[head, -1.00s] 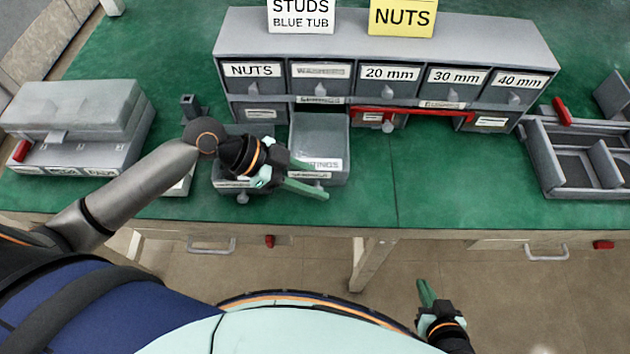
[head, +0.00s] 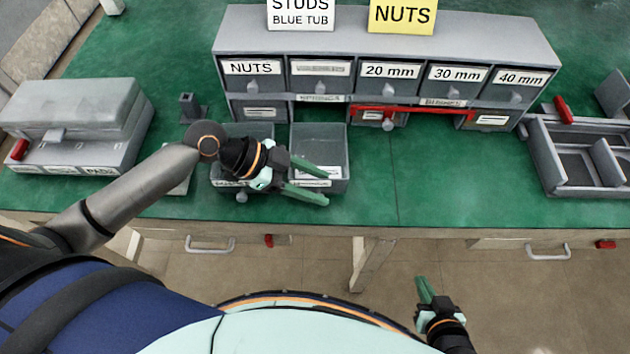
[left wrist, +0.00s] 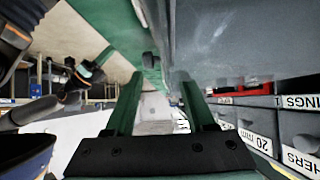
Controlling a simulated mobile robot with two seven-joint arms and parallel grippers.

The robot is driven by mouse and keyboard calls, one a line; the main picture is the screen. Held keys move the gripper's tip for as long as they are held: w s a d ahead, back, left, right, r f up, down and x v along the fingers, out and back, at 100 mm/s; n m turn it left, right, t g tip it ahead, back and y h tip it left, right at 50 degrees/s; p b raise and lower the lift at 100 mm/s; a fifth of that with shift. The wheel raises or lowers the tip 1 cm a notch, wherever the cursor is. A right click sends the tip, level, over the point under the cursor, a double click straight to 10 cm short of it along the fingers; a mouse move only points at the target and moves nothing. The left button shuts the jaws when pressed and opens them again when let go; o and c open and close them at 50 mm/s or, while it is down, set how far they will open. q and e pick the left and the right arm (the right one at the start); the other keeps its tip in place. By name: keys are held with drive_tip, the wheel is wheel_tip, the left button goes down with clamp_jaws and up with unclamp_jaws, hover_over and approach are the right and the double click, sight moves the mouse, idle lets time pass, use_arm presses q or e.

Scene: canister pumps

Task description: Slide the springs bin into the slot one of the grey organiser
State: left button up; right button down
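Two grey open-topped bins stand side by side on the green bench in front of the grey organiser (head: 385,40). The right bin (head: 335,135) has a white label too blurred to read. The left bin (head: 240,132) is partly covered by my arm. A strip reading SPRINGS (head: 320,98) sits on the organiser above an opening behind the right bin. My left gripper (head: 322,184) is open over the front of the right bin, its green fingers spread and nothing seen between them; they also show apart in the left wrist view (left wrist: 165,105). My right gripper (head: 425,290) is low, away from the bench.
Red parts (head: 413,111) lie along the organiser's lower row. A grey divided tray (head: 580,150) stands at the right, and a grey box (head: 80,105) at the left. The green bench between the right bin and the tray is clear.

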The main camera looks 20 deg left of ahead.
use_arm(q)
drive_tip(key=shift+o, duration=0.7)
drive_tip(key=shift+s+f, duration=0.2)
drive_tip(key=shift+f, duration=0.2)
drive_tip(key=shift+r, duration=0.25)
drive_tip(key=v, duration=1.2)
drive_tip(key=shift+w+r+p, duration=0.25)
drive_tip(key=shift+r+p, duration=0.15)
drive_tip(key=shift+r, duration=0.2)
